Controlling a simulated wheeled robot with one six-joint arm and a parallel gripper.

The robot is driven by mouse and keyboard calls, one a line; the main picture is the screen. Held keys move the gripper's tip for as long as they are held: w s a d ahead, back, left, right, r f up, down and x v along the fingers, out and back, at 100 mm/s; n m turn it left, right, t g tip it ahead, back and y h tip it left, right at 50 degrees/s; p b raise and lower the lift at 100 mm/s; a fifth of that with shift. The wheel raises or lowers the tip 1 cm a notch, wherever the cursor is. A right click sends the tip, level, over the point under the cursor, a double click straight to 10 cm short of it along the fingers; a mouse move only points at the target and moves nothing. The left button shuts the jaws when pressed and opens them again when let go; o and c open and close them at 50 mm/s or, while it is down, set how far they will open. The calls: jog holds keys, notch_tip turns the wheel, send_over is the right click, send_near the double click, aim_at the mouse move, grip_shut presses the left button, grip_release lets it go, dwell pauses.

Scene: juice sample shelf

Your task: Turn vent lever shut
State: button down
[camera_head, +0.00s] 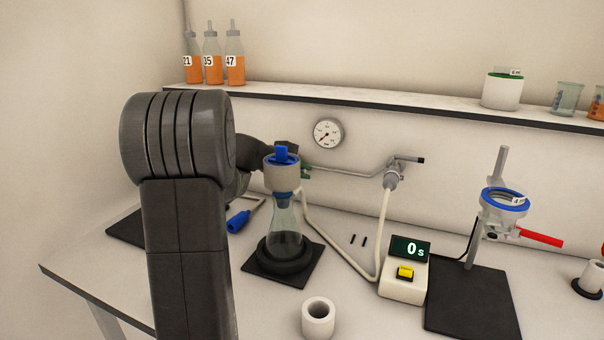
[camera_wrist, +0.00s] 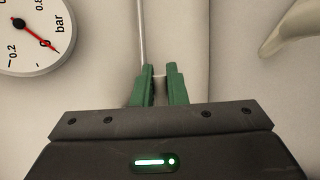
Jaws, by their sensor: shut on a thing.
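My gripper (camera_head: 305,172) is at the wall, behind and just right of the flask's top in the head view. In the wrist view its green fingers (camera_wrist: 160,88) are closed around a small pale piece (camera_wrist: 160,73) at the end of a thin grey pipe (camera_wrist: 142,35). This piece seems to be the vent lever; it is mostly hidden between the fingers, so its angle cannot be told.
A pale hose (camera_head: 340,255) loops across the bench. A timer (camera_head: 404,280) reads 0 s. The shelf (camera_head: 380,103) overhangs above, carrying bottles (camera_head: 212,65). A stand (camera_head: 480,250) is at right.

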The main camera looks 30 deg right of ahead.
jog(key=shift+f, duration=0.2)
dwell(0.4)
jog(key=c, duration=1.5)
grip_release()
jog(key=shift+r, duration=0.1)
